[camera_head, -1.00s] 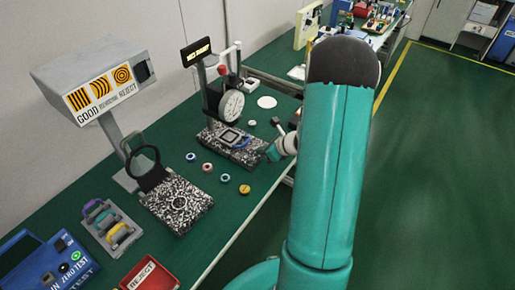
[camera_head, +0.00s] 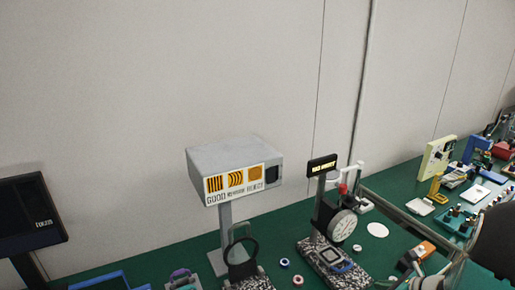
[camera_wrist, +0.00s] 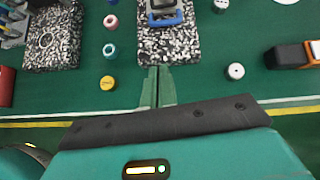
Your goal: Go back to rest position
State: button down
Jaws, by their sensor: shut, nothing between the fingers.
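My gripper (camera_wrist: 158,84) shows in the wrist view as two green fingers pressed together with nothing between them. It is above the green bench, just short of the front edge of a speckled stone plate (camera_wrist: 182,45). On that plate sits a blue-handled piece (camera_wrist: 165,17). The fingers look apart from it, though the height is hard to judge. In the head view a dark part of my arm (camera_head: 497,240) is cut off at the right edge.
The dial gauge stand (camera_head: 343,225) is on the plate in the head view. A grey sign box (camera_head: 235,165) stands left of it. Small rings (camera_wrist: 109,50), a yellow disc (camera_wrist: 107,83) and a white piece (camera_wrist: 236,71) lie around the plate. An orange and black object (camera_wrist: 290,55) is at right.

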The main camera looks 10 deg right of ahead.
jog(key=s+a+r+n+g, duration=0.2)
jog(key=a+r+n, duration=0.4)
jog(key=a+n, duration=0.3)
jog(key=s+a+r+n+g, duration=0.1)
jog(key=a+r+n+g, duration=0.1)
jog(key=a+r+n, duration=0.65)
jog(key=s+a+r+n+h, duration=0.3)
jog(key=s+a+r+n, duration=0.3)
jog(key=s+a+n, duration=0.3)
jog(key=s+n, duration=0.1)
jog(key=n, duration=0.3)
jog(key=shift+s+r+t+h, duration=0.25)
jog(key=shift+s+t+h, duration=0.05)
jog(key=shift+t+h, duration=0.1)
